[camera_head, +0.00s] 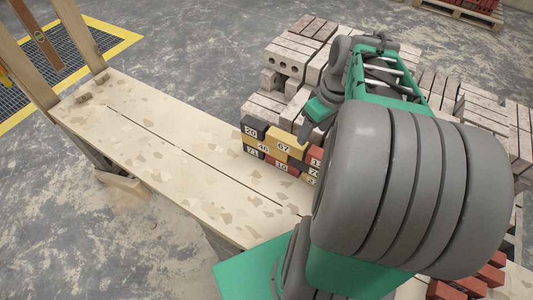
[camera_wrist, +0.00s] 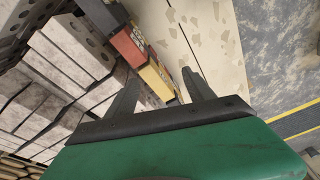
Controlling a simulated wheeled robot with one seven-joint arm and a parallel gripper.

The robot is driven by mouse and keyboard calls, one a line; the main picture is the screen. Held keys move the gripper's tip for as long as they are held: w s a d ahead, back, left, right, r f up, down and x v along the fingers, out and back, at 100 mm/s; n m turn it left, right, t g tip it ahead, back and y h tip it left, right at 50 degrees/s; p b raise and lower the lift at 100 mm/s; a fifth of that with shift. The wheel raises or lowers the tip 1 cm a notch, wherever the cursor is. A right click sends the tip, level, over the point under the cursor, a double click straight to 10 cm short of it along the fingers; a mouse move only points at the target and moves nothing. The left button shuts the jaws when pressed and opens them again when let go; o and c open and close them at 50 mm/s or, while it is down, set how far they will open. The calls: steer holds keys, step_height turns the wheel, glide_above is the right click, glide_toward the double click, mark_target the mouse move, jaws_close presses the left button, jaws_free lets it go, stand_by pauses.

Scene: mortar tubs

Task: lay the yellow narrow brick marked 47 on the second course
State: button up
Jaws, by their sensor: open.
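Coloured, numbered bricks stand in a low stack on the pale board (camera_head: 170,150), in front of the grey blocks. I cannot read a 47 on any brick. A yellow brick marked 67 (camera_head: 287,142) lies on top beside a black brick marked 20 (camera_head: 253,128). Another yellow face that looks like 46 (camera_head: 263,148) shows lower down. My gripper (camera_head: 308,133) is open at the stack, partly hidden by my own arm. In the wrist view its two fingers (camera_wrist: 162,88) are apart, with a yellow brick (camera_wrist: 157,83) showing between and beyond them. Contact cannot be judged.
Grey perforated blocks (camera_head: 292,55) are piled behind the coloured bricks and close to my gripper. Red bricks (camera_head: 485,278) lie at the lower right. Wooden posts (camera_head: 30,60) rise at the left end of the board.

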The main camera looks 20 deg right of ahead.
steer(key=s+a+m+t+h, duration=0.1)
steer(key=a+m, duration=0.1)
steer(key=a, duration=1.6)
steer(key=shift+s+r+m, duration=0.15)
steer(key=shift+m, duration=0.25)
